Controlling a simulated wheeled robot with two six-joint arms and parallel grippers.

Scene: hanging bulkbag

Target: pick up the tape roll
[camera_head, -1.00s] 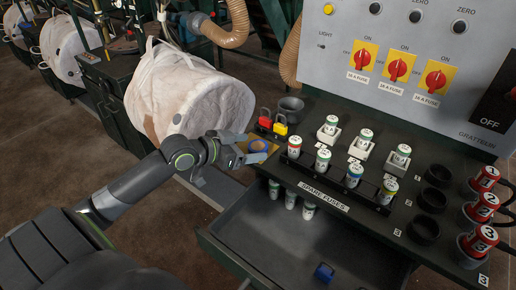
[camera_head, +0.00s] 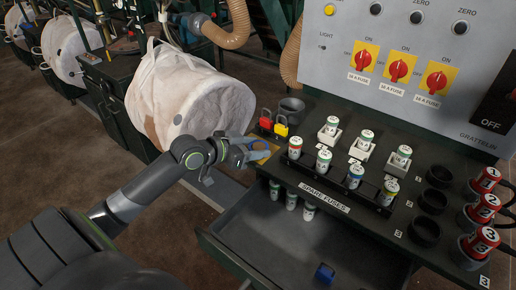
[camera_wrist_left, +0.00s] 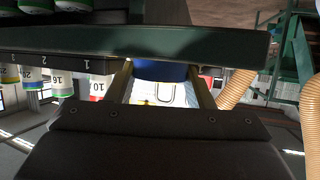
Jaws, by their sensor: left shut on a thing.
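The blue tape roll (camera_head: 261,145) is at the left end of the black panel ledge, beside the padlocks, and is mostly covered by my left gripper (camera_head: 257,151). In the left wrist view the blue roll (camera_wrist_left: 158,71) sits between my two fingers (camera_wrist_left: 160,85), which are shut on it. I cannot tell whether the roll still touches the ledge. My right gripper is not in view.
Red and yellow padlocks (camera_head: 280,127) and a dark cup (camera_head: 291,108) stand just beyond. The spare fuse rack (camera_head: 335,180) is to the right. An open drawer (camera_head: 290,238) below holds a small blue object (camera_head: 325,272). A white bulk bag (camera_head: 185,95) hangs behind my arm.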

